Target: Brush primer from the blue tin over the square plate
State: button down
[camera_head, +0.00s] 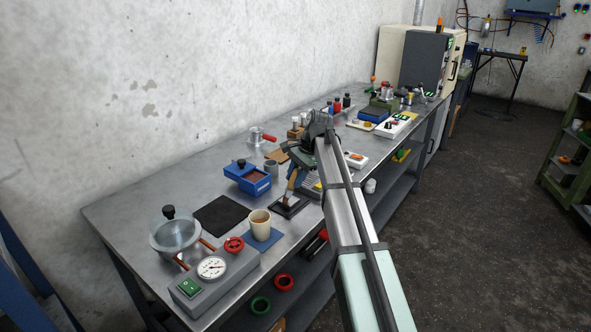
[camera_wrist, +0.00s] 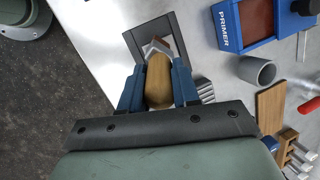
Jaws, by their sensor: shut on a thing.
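My gripper (camera_head: 297,172) is shut on the wooden handle of a brush (camera_head: 290,188); in the wrist view the blue fingers of the gripper (camera_wrist: 159,88) clasp the brush handle (camera_wrist: 160,76) from both sides. The brush points down over the dark square plate (camera_head: 303,203). In the wrist view its pale head overlaps the plate (camera_wrist: 149,27); I cannot tell whether it touches. The blue tin (camera_head: 240,180), with reddish-brown primer inside, stands left of the plate in the head view. In the wrist view the blue tin (camera_wrist: 228,35) reads PRIMER. The gripper partly hides the brush handle.
A cream mug (camera_head: 260,224) stands on a blue mat in front of the plate. A black mat (camera_head: 220,215) lies left. A grey cylinder (camera_head: 271,167) stands close behind the tin. A gauge box (camera_head: 212,272) fills the near end. The bench holds more items further back.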

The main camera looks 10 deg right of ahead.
jog(key=w+d, duration=0.3)
jog(key=s+a, duration=0.3)
jog(key=shift+s, duration=0.1)
notch_tip(320, 180, up, 2)
jog(key=shift+r, duration=3.05)
jog(key=shift+a, duration=0.1)
